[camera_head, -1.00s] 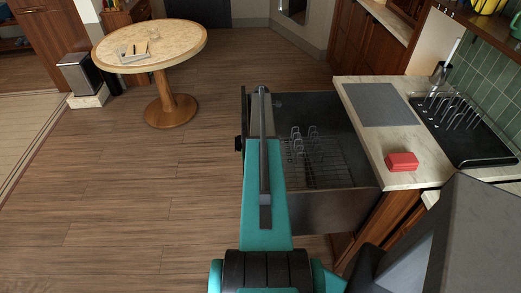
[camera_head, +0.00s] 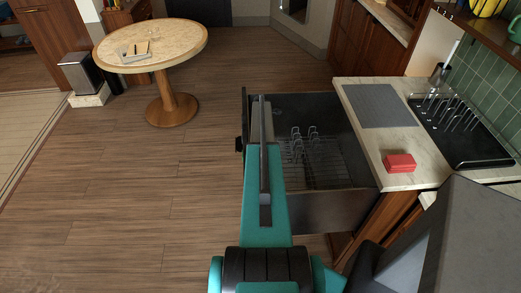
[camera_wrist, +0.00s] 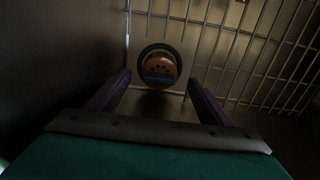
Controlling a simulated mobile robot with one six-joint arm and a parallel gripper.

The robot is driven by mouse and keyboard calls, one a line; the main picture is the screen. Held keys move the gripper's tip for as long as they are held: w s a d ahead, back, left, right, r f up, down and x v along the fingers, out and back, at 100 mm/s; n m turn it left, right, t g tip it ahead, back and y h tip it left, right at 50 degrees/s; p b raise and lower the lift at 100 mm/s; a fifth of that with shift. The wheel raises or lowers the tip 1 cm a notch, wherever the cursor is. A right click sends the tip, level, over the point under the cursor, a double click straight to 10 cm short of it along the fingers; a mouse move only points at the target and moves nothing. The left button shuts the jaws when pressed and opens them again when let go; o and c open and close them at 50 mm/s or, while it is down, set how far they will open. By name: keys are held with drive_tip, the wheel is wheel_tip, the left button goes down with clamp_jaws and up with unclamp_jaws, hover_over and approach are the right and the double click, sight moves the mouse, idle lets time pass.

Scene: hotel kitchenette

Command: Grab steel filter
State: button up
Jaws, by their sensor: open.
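In the wrist view a small round thing (camera_wrist: 158,65) with a dark rim and an orange-brown, holed middle lies between the fingertips, at the edge of a wire rack. It looks like the steel filter, but its dim light and colour leave this unsure. My gripper (camera_wrist: 159,78) is open, one finger on each side of it, with gaps on both sides. I cannot tell how far the tips are above it. In the head view my arm reaches over the left side of the open drawer and hides the filter and the fingertips.
The grey pull-out drawer (camera_head: 345,205) holds a wire rack (camera_head: 318,165); its dark walls are close around the gripper. On the counter to the right are a red block (camera_head: 400,162), a grey mat (camera_head: 378,105) and a black dish rack (camera_head: 470,150).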

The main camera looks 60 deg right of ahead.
wheel_tip(320, 180, down, 3)
drive_tip(key=shift+r+p, duration=0.2)
drive_tip(key=shift+p, duration=0.35)
drive_tip(key=shift+a+f, duration=0.1)
drive_tip(key=shift+f, duration=0.2)
drive_tip(key=c, duration=1.2)
drive_tip(key=shift+o, duration=0.2)
drive_tip(key=shift+r, duration=0.1)
drive_tip(key=shift+r, duration=0.45)
wheel_tip(320, 180, up, 27)
drive_tip(key=b, duration=0.7)
drive_tip(key=shift+b, duration=0.4)
